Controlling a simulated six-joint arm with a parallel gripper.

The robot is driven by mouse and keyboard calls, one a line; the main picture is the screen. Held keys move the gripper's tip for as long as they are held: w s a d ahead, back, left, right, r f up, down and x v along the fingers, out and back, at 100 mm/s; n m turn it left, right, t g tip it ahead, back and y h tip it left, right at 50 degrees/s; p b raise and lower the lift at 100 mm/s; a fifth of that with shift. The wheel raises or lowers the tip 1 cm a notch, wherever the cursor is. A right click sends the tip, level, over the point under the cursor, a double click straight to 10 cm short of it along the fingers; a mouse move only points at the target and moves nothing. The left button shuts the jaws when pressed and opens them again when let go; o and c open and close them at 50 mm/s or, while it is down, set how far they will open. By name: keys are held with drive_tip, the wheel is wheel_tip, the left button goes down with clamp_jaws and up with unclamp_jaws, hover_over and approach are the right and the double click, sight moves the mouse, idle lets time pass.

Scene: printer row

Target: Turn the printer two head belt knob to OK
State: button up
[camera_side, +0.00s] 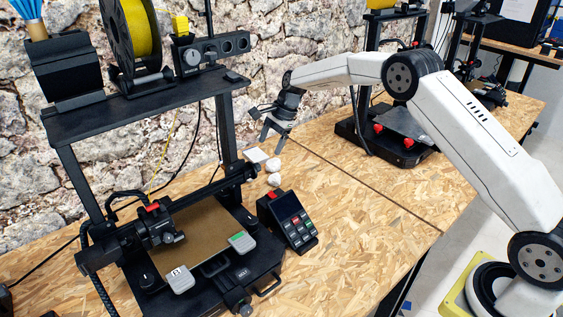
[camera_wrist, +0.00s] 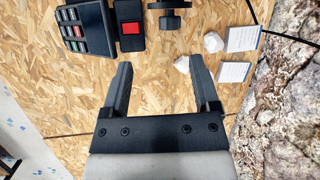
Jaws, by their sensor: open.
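A black knob (camera_side: 256,170) sits at the right end of the near printer's (camera_side: 130,107) horizontal rail in the side view. A dark knob also shows at the top edge in the wrist view (camera_wrist: 171,20), partly cut off and beyond my fingertips. I see no readable OK mark or pointer, so its setting is unclear. I cannot tell the printer's number. My gripper (camera_side: 272,142) points down, open and empty, above and to the right of the knob, apart from it.
A control box with keypad and red button (camera_side: 288,220) stands right of the printer. Crumpled white balls (camera_side: 274,179) and cards (camera_side: 256,155) lie behind it. Another printer (camera_side: 392,135) stands at the back right. The table (camera_side: 365,225) is clear between them.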

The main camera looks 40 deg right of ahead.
sight(256, 168)
drive_tip(key=shift+w+d+f+m, duration=0.1)
drive_tip(key=shift+w+f+m, duration=0.2)
drive_tip(key=shift+w+m, duration=0.3)
drive_tip(key=shift+w, duration=0.1)
drive_tip(key=shift+a+x, duration=0.2)
drive_tip(key=shift+x, duration=3.7)
clamp_jaws()
